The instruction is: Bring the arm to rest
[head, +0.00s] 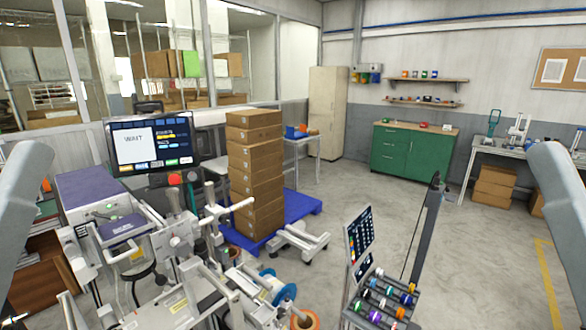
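Grey links of my two arms show at the left and right edges of the head view. Both run out of the frame, and I see neither gripper clearly, so what they hold is hidden. A machine (175,240) with posts and rollers stands at the lower left. A blue-and-white reel (284,292) sits at its front, with an orange-rimmed roll (304,320) partly cut off by the bottom edge.
A monitor (151,142) reads "WAIT". Stacked cardboard boxes (255,165) stand on a blue pallet (305,206). A rack of coloured spools (382,303) and a panel (360,235) stand at lower centre-right. A green cabinet (410,152) is at the back. Floor between is open.

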